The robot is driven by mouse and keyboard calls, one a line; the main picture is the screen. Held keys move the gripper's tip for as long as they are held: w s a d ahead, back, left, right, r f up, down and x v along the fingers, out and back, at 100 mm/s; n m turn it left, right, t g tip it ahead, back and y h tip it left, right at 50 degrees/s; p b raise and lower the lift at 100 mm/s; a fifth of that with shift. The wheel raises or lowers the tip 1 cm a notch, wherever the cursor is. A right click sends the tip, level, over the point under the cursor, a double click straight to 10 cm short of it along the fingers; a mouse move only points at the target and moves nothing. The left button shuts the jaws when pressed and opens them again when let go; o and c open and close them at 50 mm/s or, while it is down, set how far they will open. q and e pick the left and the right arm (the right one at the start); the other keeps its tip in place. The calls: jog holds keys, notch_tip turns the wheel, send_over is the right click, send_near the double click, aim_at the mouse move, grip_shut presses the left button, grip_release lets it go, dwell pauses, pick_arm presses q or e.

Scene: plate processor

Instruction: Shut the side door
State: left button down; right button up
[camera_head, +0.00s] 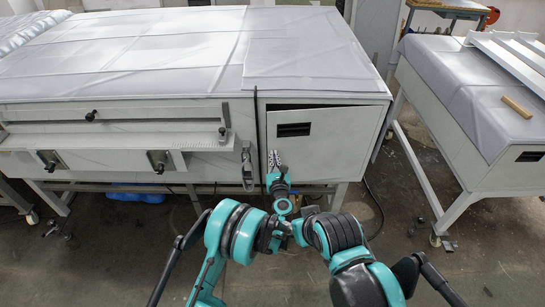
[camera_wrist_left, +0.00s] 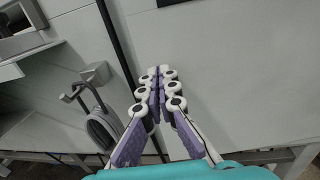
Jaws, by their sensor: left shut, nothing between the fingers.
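The side door (camera_head: 340,140) is a pale panel with a black recessed handle (camera_head: 293,130) on the right part of the covered machine. A thin dark gap shows along its top edge, so it looks slightly ajar. My left gripper (camera_head: 273,157) is shut and empty, in front of the door's lower left part. In the left wrist view, the closed fingertips (camera_wrist_left: 160,72) point at the pale door panel (camera_wrist_left: 235,70), just right of a dark vertical seam. I cannot tell whether they touch it. My right arm comes in from the right, but its gripper does not show.
A metal latch (camera_head: 247,168) hangs left of the seam; it also shows in the left wrist view (camera_wrist_left: 95,105). A long rail (camera_head: 120,137) with black knobs runs further left. A second covered table (camera_head: 460,120) stands at right, with a floor aisle between.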

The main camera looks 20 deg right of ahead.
aim_at(272, 148)
pick_arm(q)
jog(key=shift+h, duration=0.3)
jog(key=x, duration=0.5)
jog(key=shift+w+a, duration=0.1)
jog(key=shift+a, duration=0.1)
jog(key=shift+w+r+m+h, duration=0.2)
jog(key=shift+m+h, duration=0.1)
jog(key=shift+m, duration=0.1)
